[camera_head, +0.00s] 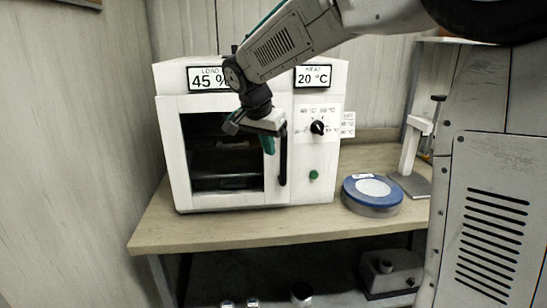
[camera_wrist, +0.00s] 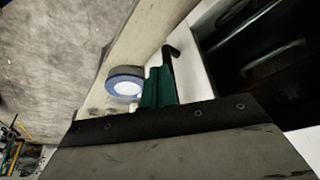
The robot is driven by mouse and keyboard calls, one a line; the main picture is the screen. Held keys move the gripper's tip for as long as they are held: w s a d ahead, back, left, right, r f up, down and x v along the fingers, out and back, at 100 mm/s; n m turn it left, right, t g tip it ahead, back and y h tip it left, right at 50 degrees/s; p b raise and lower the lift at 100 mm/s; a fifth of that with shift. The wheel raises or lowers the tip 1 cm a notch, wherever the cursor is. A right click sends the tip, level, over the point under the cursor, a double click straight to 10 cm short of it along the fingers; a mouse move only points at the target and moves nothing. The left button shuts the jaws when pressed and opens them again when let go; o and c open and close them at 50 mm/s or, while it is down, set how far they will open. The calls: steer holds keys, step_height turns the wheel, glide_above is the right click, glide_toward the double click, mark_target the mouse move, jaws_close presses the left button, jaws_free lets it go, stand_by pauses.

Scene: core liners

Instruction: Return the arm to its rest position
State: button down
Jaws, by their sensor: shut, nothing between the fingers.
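My gripper (camera_head: 268,143) hangs at the end of my arm in front of the white oven's door, near the black door handle (camera_head: 283,155). Its green fingers are shut with nothing between them. In the wrist view my gripper (camera_wrist: 158,85) shows as green fingers close to the handle (camera_wrist: 172,55); whether they touch it I cannot tell. The white oven (camera_head: 318,185) stands on the bench with its door closed. Its displays read 45 % and 20 °C. My arm reaches across the oven's top front from the upper right.
A blue-rimmed round device (camera_head: 372,208) sits on the wooden bench (camera_head: 240,228) right of the oven. A white stand (camera_head: 412,150) is behind it. A wall (camera_head: 80,140) closes the left side. A grey box (camera_head: 390,272) and small items are below the bench.

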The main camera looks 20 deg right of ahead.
steer(key=v, duration=0.4)
steer(key=s+f+n+y, duration=0.1)
steer(key=s+f+n, duration=0.3)
steer(key=s, duration=1.2)
steer(key=s+f+n+g+y, duration=0.1)
steer(key=s+f+n, duration=0.3)
steer(key=s, duration=1.3)
steer(key=d+n+y, duration=0.1)
steer(key=n, duration=0.2)
steer(key=shift+f+y, duration=0.15)
steer(key=shift+y, duration=0.15)
